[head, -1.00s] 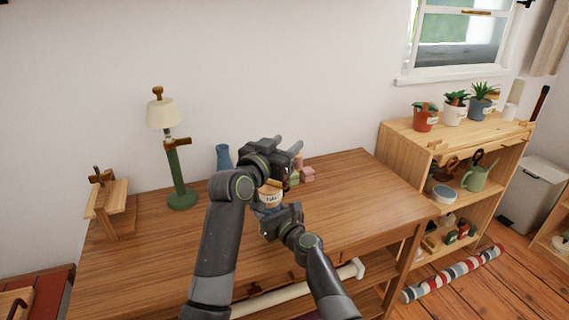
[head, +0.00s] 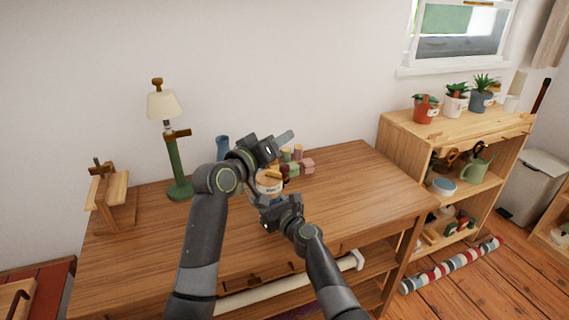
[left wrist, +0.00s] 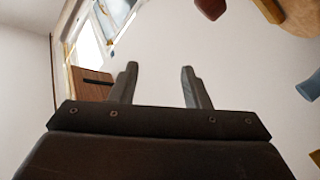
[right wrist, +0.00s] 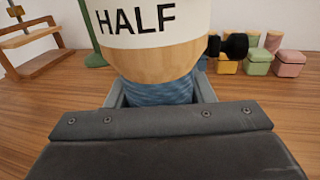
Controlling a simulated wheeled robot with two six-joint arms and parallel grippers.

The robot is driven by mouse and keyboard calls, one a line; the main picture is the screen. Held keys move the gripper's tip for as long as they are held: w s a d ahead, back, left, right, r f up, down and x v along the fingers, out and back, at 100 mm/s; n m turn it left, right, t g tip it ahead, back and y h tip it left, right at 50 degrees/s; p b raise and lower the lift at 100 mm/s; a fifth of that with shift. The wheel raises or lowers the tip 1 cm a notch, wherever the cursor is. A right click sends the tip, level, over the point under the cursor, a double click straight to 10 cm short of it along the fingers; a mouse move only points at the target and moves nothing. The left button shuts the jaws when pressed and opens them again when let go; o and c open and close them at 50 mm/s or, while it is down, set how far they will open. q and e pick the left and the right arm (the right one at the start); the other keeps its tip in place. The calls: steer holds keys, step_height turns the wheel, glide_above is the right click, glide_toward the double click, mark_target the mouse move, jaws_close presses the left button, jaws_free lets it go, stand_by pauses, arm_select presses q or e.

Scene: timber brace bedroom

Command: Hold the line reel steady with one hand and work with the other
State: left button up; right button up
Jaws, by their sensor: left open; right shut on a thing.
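The line reel (head: 268,184) is a pale wooden piece with a white band, standing over the desk and partly hidden by my arms in the head view. In the right wrist view the reel (right wrist: 155,65) shows a band reading HALF, with blue line wound below it. My right gripper (head: 272,205) is shut on its lower, blue part. My left gripper (head: 283,142) is open and empty, above the reel and apart from it, fingers pointing up to the right. In the left wrist view the left gripper (left wrist: 158,75) has nothing between its fingers.
A green lamp (head: 175,165) and a small wooden stand (head: 107,195) are on the desk's left. A blue vase (head: 222,148) and several coloured blocks (head: 305,167) stand behind the reel. The desk's right side (head: 375,190) is clear. A plant shelf (head: 400,145) stands beyond.

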arm_select(q)
step_height(320, 180, down, 3)
steer(key=s+a+n+g+h, duration=0.1)
steer(key=a+n, duration=0.1)
steer(key=n, duration=0.5)
steer(key=n+g+h, duration=0.3)
steer(key=n, duration=1.5)
glide_toward(281, 168)
steer(key=x, duration=1.1)
steer(key=shift+w, duration=0.1)
steer(key=shift+n, duration=0.3)
jaws_close()
